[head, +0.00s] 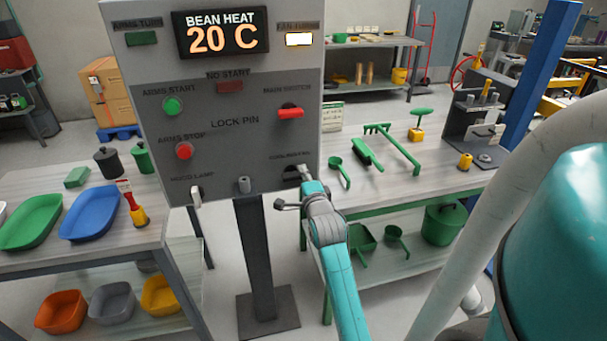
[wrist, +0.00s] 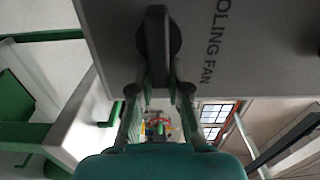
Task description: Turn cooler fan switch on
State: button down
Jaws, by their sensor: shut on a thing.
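The grey control panel (head: 240,130) stands in front of me. The cooler fan switch (head: 292,172) is at its lower right, mostly hidden by my gripper (head: 306,182). In the wrist view the switch (wrist: 156,40) is a black round knob with a raised bar, beside a label ending in "OLING FAN" (wrist: 215,50). The bar runs up and down in that picture. My gripper's fingers (wrist: 159,75) are on both sides of the bar, shut on it. The lamp (head: 299,39) at the panel's top right, with a label that seems to start "FAN", is lit white.

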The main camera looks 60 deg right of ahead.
jog(key=shift+w+a+f, duration=0.15)
jog(key=shift+w+f, duration=0.05)
jog(key=shift+f, duration=0.15)
jog(key=c, duration=1.1)
grip_release()
jog(key=shift+r, duration=0.15)
jog(key=shift+s, duration=0.1)
jog(key=v, duration=1.2)
